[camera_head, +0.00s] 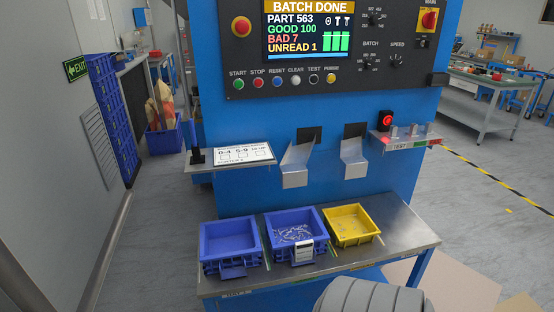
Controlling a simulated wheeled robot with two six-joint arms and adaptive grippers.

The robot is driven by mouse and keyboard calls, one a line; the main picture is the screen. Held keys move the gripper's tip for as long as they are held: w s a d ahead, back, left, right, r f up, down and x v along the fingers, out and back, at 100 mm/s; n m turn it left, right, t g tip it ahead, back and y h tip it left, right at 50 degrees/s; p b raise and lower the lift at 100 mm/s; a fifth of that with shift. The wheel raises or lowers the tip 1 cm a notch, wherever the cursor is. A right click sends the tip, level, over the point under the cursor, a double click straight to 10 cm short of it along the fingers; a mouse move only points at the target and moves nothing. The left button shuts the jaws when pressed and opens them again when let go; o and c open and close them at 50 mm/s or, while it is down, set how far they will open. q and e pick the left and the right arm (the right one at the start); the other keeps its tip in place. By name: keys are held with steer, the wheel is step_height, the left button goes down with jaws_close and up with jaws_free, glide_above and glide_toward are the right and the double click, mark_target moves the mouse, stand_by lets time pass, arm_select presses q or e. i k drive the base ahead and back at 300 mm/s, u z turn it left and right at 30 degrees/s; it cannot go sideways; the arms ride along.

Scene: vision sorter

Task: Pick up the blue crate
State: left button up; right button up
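Two blue crates stand side by side on the metal bench (405,232) below the machine. The left blue crate (228,246) looks empty. The middle blue crate (280,254) holds small pale metal parts and has a white label on its front. A smaller yellow crate (351,240) stands to its right with a few small things in it. Neither of my grippers is in view. A grey rounded part at the bottom edge looks like part of my own arm; no fingers show. Nothing touches the crates from above.
Two metal chutes (295,178) (355,169) come out of the blue machine above the bench. A shelf (232,158) with a printed card juts out at left. A red lamp (387,120) glows at right. The bench's right end is clear.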

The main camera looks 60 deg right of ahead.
mark_target(283, 227)
steer(key=u, duration=0.05)
steer(key=i, duration=1.25)
steer(key=z, duration=2.05)
